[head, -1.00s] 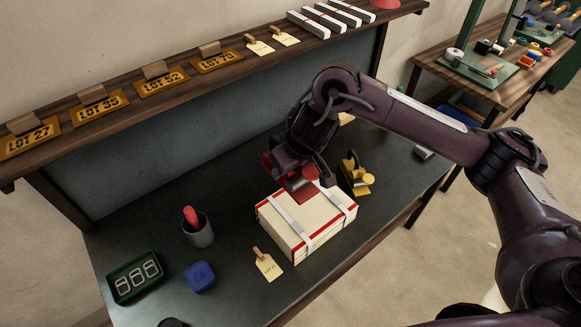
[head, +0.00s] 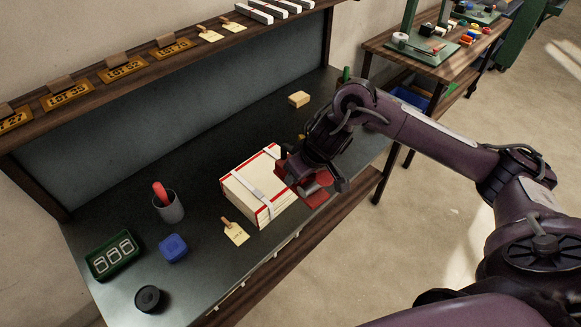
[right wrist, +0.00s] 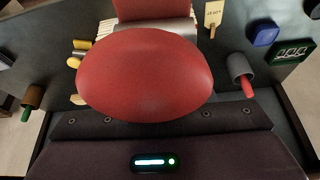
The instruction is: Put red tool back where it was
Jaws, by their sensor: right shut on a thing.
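My right gripper (head: 312,180) is shut on the red tool (head: 318,196) and holds it just right of the white box with red edges (head: 240,186), near the bench's front edge. The fingers partly hide the tool. In the right wrist view the red tool (right wrist: 145,75) shows as a large rounded red body that fills the middle and hides the fingertips. I cannot tell whether it touches the box. My left gripper is not in view.
On the bench (head: 120,205) are a grey cup (head: 169,208) with a red-handled item, a blue container (head: 173,247), a green tray (head: 113,255), a black round item (head: 148,298) and a paper tag (head: 235,232). Yellow clamp parts (right wrist: 78,53) show in the wrist view. A wooden block (head: 299,99) stands farther back.

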